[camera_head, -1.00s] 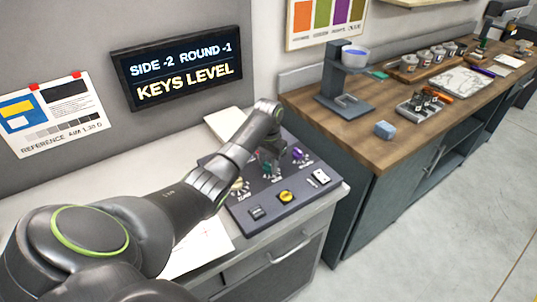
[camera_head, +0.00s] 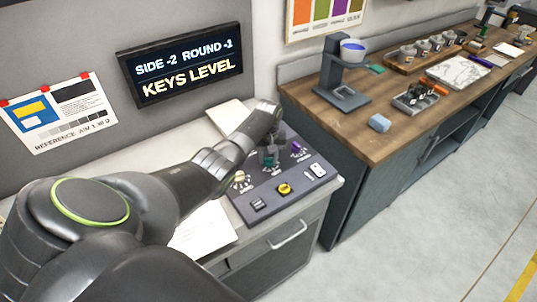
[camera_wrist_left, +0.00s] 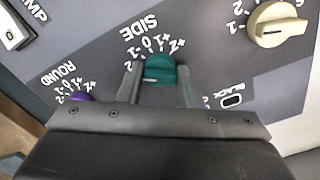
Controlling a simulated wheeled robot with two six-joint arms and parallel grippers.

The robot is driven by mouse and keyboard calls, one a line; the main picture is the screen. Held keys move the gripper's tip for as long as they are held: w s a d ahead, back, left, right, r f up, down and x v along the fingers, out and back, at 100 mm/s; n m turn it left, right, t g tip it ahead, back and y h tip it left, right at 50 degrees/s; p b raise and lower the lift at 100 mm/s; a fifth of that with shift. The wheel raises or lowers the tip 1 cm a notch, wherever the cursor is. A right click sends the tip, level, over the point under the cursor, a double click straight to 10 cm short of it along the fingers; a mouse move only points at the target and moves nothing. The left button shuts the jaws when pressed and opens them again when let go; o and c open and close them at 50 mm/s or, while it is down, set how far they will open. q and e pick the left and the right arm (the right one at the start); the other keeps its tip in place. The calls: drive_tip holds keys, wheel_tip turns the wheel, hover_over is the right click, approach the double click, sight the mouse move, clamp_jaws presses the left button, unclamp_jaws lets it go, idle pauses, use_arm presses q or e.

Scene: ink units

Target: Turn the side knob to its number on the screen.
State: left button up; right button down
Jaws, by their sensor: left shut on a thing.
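The screen (camera_head: 185,68) on the wall reads SIDE -2, ROUND -1, KEYS LEVEL. The teal side knob (camera_wrist_left: 158,70) is on the dark control panel (camera_head: 232,206), under its SIDE scale from -2 to +2. Its white mark lies toward the left in the left wrist view, on the -2 end of the scale; the exact number is hard to tell. My left gripper (camera_wrist_left: 158,88) is shut on this knob, one finger on each side. My right gripper is not in view.
The purple round knob (camera_wrist_left: 82,97) is close to the left finger. A cream knob (camera_wrist_left: 278,25) is at upper right. A yellow button (camera_head: 284,188) and a white switch (camera_head: 317,170) are at the panel's front. A wooden bench (camera_head: 372,148) stands to the right.

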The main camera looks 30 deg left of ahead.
sight(269, 158)
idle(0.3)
use_arm(q)
drive_tip(key=o, duration=1)
drive_tip(key=shift+r, duration=0.15)
wheel_tip(269, 158, up, 17)
drive_tip(key=shift+r+b, duration=0.1)
drive_tip(key=shift+b, duration=0.65)
